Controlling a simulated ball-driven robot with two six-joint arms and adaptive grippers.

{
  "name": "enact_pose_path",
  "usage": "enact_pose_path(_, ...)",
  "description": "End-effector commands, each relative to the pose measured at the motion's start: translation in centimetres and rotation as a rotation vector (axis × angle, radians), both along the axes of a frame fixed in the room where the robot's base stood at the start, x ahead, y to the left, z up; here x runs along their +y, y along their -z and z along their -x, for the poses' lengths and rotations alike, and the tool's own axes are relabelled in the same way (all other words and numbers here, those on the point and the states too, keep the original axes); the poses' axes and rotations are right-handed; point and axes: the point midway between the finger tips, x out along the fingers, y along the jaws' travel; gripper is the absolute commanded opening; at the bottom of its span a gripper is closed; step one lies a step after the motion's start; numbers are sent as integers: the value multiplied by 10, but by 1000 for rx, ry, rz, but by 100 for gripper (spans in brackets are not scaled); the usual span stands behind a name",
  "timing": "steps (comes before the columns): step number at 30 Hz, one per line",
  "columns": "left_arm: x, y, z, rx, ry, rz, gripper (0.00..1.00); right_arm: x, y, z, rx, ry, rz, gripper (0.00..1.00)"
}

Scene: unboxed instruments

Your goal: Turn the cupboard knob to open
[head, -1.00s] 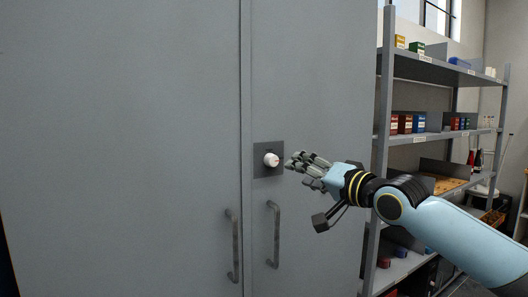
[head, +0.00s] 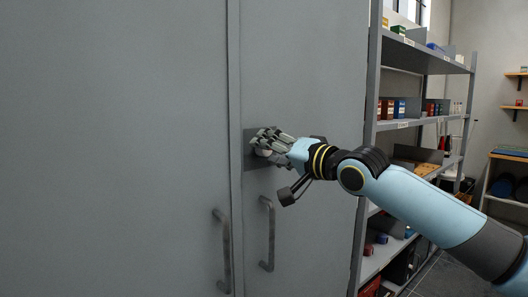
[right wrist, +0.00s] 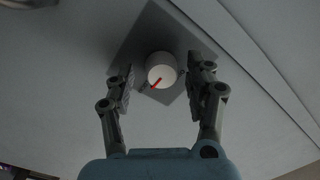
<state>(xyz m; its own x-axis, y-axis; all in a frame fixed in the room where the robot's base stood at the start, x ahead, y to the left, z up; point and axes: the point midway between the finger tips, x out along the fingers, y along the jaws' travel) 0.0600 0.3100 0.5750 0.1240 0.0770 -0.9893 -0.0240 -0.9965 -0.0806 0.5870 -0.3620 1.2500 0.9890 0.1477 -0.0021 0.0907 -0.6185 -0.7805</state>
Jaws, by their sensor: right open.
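The white cupboard knob (right wrist: 161,68) with a red mark sits on a dark square plate (right wrist: 148,30) in the right wrist view. In the head view the knob (head: 264,152) is partly hidden behind my fingers, and its plate (head: 249,152) shows to the left. The grey cupboard (head: 130,130) has two doors, both closed. My right gripper (head: 266,140) is at the knob; in the right wrist view its open fingers (right wrist: 160,85) stand on either side of the knob, with visible gaps. My left gripper is not in view.
Two vertical handles, a left one (head: 223,250) and a right one (head: 268,235), sit below the knob. A grey shelf rack (head: 372,120) with small boxes stands right of the cupboard, behind my right arm.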

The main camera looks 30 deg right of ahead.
Motion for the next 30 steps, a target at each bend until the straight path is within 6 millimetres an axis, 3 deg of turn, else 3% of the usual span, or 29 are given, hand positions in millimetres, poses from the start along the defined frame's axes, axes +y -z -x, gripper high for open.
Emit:
enact_pose_path(4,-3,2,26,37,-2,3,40,0,0,0,0,0,0,53)
enact_pose_path(8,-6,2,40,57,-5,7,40,0,0,0,0,0,0,36)
enact_pose_path(16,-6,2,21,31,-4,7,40,0,0,0,1,1,0,1)
enact_pose_path(21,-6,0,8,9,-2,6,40,0,0,0,0,0,7,0)
enact_pose_path(30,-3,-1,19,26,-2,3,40,0,-1,0,-9,0,117,0)
